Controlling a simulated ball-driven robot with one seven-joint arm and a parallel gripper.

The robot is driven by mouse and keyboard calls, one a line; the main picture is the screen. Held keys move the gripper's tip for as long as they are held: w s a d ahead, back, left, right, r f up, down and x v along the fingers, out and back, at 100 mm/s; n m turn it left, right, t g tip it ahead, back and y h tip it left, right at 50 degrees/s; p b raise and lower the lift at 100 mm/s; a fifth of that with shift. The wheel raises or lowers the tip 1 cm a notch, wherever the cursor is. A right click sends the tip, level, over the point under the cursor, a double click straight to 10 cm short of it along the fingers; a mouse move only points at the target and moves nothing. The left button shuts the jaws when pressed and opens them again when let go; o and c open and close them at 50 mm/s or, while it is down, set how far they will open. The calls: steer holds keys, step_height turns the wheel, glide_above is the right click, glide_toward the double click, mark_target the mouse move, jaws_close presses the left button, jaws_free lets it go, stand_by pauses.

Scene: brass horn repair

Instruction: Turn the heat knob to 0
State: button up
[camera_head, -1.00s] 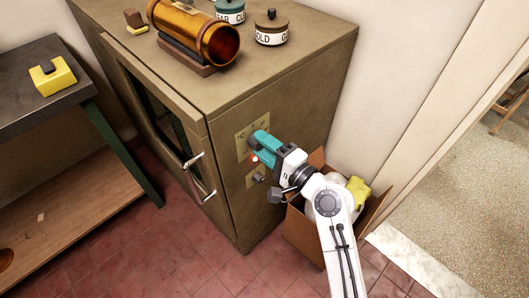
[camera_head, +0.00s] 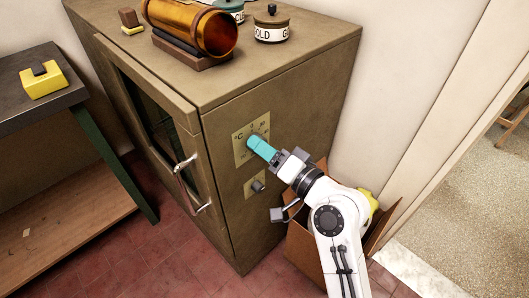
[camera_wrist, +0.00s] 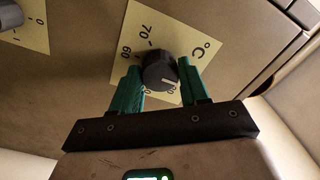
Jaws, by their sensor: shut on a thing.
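The heat knob (camera_wrist: 160,72) is a dark round knob with a white pointer line, on a pale °C dial plate (camera_wrist: 146,22) marked with numbers such as 60 and 70. In the wrist view the pointer line faces down and to the right, towards figures partly hidden by my gripper. My gripper (camera_wrist: 161,78) is shut on the knob, one teal finger on each side. In the head view my gripper (camera_head: 257,143) reaches the dial plate (camera_head: 241,150) on the brown oven (camera_head: 290,110); its fingers hide the knob there.
A smaller plate with a second knob (camera_head: 258,186) sits below the dial; that knob also shows in the wrist view (camera_wrist: 10,15). The oven door handle (camera_head: 182,178) is to the left. A cardboard box (camera_head: 300,240) stands under my arm. Jars and a brass tube (camera_head: 190,25) stand on top.

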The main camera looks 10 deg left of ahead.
steer(key=shift+f, duration=0.15)
stand_by(0.3)
steer(key=o, duration=1)
steer(key=shift+o, duration=0.2)
steer(key=v, duration=1)
steer(key=shift+s+d, duration=0.3)
steer(key=s+d+f+n+g+h+p, duration=0.1)
steer(key=s+d+f+g+h+p, duration=0.3)
steer(key=s+d+f+h+p, duration=0.45)
steer(key=s+d+f+g+h+p, duration=0.2)
steer(key=s+d+g+h, duration=0.4)
steer(key=s+d, duration=1)
steer(key=s+f, duration=0.1)
steer(key=s, duration=0.2)
steer(key=shift+s+m+p, duration=0.25)
steer(key=shift+m+p, duration=0.05)
steer(key=shift+p, duration=0.1)
